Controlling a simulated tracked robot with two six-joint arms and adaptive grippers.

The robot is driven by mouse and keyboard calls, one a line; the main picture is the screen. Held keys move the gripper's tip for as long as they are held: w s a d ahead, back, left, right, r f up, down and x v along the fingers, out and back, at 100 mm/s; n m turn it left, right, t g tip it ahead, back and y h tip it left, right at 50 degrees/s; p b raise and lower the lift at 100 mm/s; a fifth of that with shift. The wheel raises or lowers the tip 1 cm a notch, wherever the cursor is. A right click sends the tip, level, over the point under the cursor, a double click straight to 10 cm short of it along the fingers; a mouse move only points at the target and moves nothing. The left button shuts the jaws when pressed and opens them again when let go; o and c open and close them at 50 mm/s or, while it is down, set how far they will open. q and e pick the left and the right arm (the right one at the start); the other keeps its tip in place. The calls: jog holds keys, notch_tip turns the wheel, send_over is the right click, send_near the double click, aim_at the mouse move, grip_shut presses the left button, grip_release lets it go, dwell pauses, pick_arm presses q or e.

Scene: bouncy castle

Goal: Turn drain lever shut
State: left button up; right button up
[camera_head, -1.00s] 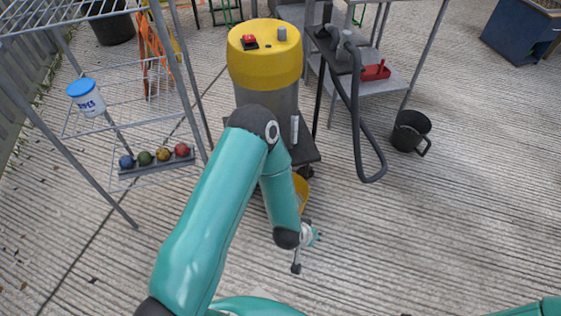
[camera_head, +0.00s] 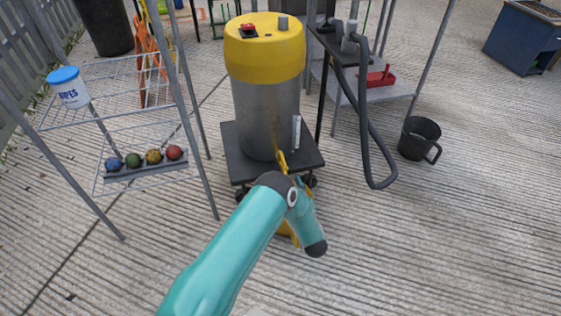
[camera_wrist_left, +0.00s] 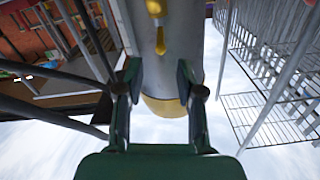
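The vacuum drum has a yellow top (camera_head: 264,48) and a grey metal body (camera_head: 262,115), standing on a dark wheeled base. A yellow drain lever (camera_head: 282,161) shows low on the drum's front, just above my left arm. In the left wrist view a yellow fitting (camera_wrist_left: 160,42), apparently the lever, lies against the grey body, beyond my fingers. My left gripper (camera_wrist_left: 158,82) is open, its two fingers apart with nothing between them. In the head view my left arm mostly hides it. My right gripper is out of view.
A wire rack (camera_head: 140,128) with coloured balls and a wipes tub (camera_head: 70,88) stands left. A black hose (camera_head: 372,150) hangs right, near a black bucket (camera_head: 419,139). Floor at lower right is clear.

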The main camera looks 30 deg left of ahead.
aim_at(283, 158)
pick_arm(q)
jog(key=b+x, duration=0.3)
jog(key=x, duration=0.7)
jog(key=shift+w+f, duration=0.1)
jog(key=shift+f, duration=0.05)
jog(key=shift+b+x, duration=0.35)
jog(key=shift+x, duration=0.45)
grip_shut()
jog(key=shift+d, duration=0.1)
